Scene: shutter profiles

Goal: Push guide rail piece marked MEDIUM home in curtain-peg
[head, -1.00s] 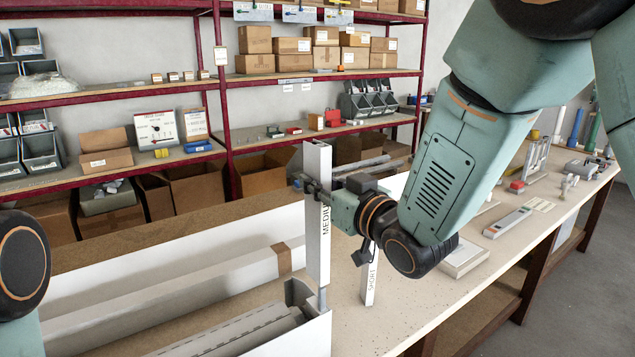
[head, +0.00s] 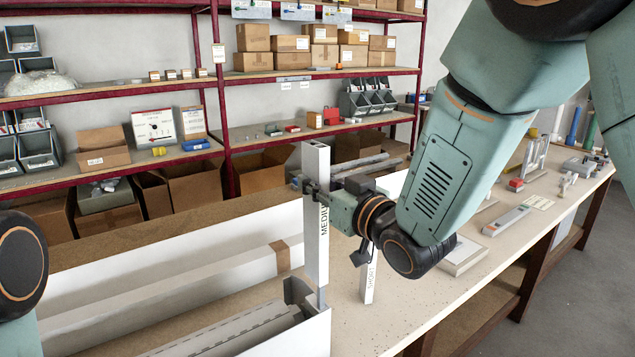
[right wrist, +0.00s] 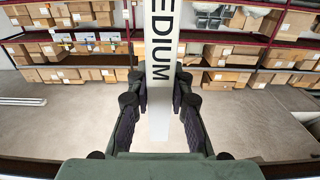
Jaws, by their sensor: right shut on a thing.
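The guide rail piece marked MEDIUM (head: 317,255) is a tall, white, upright profile in the head view. My right gripper (head: 310,186) is shut on its upper part from the right. In the right wrist view, the piece (right wrist: 160,45) stands between the two dark fingers (right wrist: 159,98), with its lettering facing the camera. I cannot tell how far the piece sits over the peg. My left gripper is out of view.
A piece marked SHORT (head: 369,283) stands upright close on the right, partly behind my right wrist. A long white box (head: 313,343) with grey profiles (head: 215,335) fills the front left. The speckled bench (head: 415,312) is clear at front right. Shelves with boxes (head: 254,62) stand behind.

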